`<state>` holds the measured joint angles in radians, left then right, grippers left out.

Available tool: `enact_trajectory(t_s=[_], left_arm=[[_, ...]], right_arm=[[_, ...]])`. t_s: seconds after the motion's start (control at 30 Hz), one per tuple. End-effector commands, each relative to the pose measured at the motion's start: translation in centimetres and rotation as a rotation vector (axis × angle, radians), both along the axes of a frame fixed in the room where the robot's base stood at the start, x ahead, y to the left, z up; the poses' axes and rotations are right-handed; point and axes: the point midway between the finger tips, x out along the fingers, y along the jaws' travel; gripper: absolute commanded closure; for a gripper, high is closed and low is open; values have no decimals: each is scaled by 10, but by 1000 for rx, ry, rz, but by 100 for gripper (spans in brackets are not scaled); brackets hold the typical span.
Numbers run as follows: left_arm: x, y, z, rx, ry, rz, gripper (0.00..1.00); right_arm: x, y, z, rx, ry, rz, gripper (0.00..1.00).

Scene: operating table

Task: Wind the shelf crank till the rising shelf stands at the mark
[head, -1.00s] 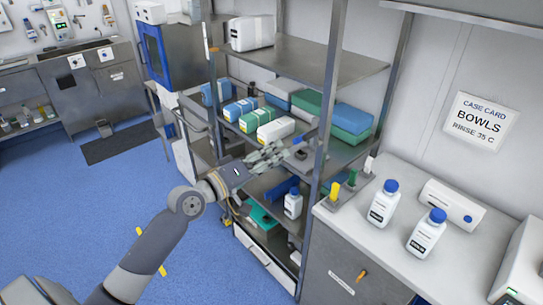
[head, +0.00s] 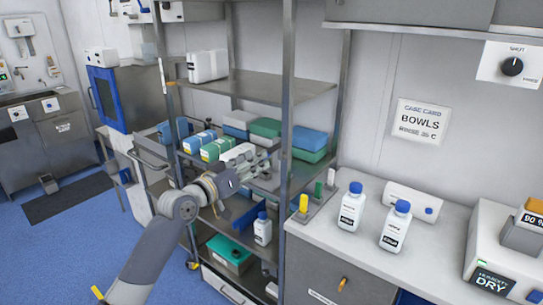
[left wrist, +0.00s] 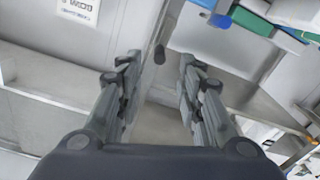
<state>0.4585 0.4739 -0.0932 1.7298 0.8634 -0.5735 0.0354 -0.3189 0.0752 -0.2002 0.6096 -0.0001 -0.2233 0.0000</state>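My left gripper (head: 264,164) is in front of the open metal shelf rack, just left of its front post (head: 287,110). In the left wrist view the left gripper (left wrist: 157,90) is open, with nothing between its fingertips. A dark knob (left wrist: 160,53) shows beyond and between the fingers, apart from them, beside a metal post; it may be the crank's handle. The crank is not clear in the head view. The rack has an upper shelf (head: 265,88) and a packed middle shelf; I cannot tell which one rises. A small orange tag (head: 171,84) on the left post may be the mark. My right gripper is out of view.
Blue and green packs (head: 308,142) fill the middle shelf behind the gripper. A white bottle (head: 262,229) stands lower down. At right, a counter (head: 330,235) holds two blue-capped bottles (head: 351,207) and a dryer box (head: 495,245). Blue floor is free at left.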

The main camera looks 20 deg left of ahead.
Motion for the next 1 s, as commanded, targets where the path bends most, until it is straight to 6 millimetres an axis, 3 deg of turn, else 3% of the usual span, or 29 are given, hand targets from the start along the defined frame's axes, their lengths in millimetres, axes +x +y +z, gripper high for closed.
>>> enact_trajectory(t_s=[0.2,0.3,0.6,0.73,1.0], left_arm=[[33,-13,3,-5,1,-1,66],[49,-19,4,-5,1,-1,66],[83,-31,2,-3,0,-1,66],[89,-33,1,-4,1,-1,66],[91,-34,1,-3,1,-1,66]], right_arm=[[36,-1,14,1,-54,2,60],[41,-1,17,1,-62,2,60],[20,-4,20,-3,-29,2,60],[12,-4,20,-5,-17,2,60],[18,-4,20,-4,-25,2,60]])
